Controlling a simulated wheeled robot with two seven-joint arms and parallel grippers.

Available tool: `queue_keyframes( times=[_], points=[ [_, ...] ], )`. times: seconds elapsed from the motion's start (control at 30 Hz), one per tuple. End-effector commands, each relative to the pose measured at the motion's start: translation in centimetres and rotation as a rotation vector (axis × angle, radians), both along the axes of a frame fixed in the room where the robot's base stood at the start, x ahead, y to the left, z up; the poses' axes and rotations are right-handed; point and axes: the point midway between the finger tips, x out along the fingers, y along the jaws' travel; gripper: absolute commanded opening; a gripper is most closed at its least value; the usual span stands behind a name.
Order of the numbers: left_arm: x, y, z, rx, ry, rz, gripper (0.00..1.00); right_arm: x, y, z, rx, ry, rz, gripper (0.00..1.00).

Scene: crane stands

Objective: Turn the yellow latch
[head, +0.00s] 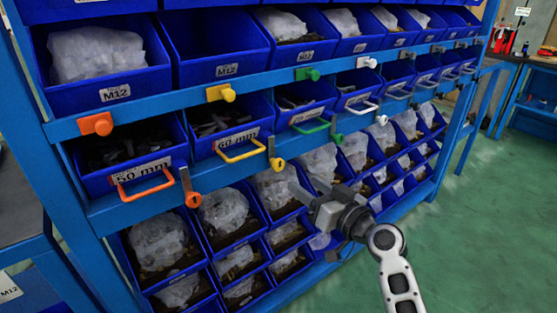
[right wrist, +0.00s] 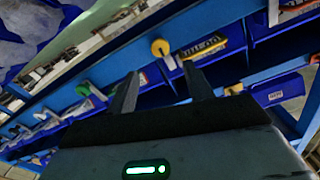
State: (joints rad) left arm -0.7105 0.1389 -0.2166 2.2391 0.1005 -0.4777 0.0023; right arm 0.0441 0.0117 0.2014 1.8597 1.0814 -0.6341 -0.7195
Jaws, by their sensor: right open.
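The yellow latch (head: 277,163) hangs down from the lower blue rail, just right of the yellow-handled drawer (head: 238,142) marked 60 mm, with its round knob at the lower end. In the right wrist view, a yellow round knob (right wrist: 161,47) that looks like this latch shows beyond the fingertips, beside the yellow handle (right wrist: 207,47). My right gripper (head: 305,188) is open and empty, below and to the right of the latch, apart from it. Its two fingers also show spread in the right wrist view (right wrist: 161,84). My left gripper is not in view.
An orange latch (head: 191,190) hangs to the left and a green latch (head: 337,137) to the right. A yellow block (head: 220,93) sits on the rail above. Blue bins with bagged parts (head: 224,210) lie behind and below my gripper. Green floor (head: 480,220) is clear at right.

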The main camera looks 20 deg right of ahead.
Motion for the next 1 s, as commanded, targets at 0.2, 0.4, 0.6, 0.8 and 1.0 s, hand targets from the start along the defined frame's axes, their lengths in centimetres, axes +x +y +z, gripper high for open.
queue_keyframes(
  times=[0.2, 0.4, 0.6, 0.8, 1.0],
  points=[
    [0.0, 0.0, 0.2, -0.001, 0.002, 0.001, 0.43, 4.7, 1.8, 0.2, 0.004, -0.001, 0.001, 0.52],
    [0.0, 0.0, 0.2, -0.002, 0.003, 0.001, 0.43, 8.2, 3.0, 0.2, 0.0, -0.001, 0.001, 0.52],
    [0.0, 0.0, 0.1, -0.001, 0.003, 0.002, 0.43, 10.0, 3.7, 0.0, -0.001, 0.0, 0.0, 0.52],
    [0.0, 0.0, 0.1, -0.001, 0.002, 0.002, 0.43, 10.4, 3.8, 0.1, -0.002, 0.0, -0.001, 0.52],
    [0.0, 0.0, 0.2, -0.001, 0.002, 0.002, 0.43, 10.4, 3.8, 0.0, -0.002, -0.001, 0.0, 0.41]
  ],
)
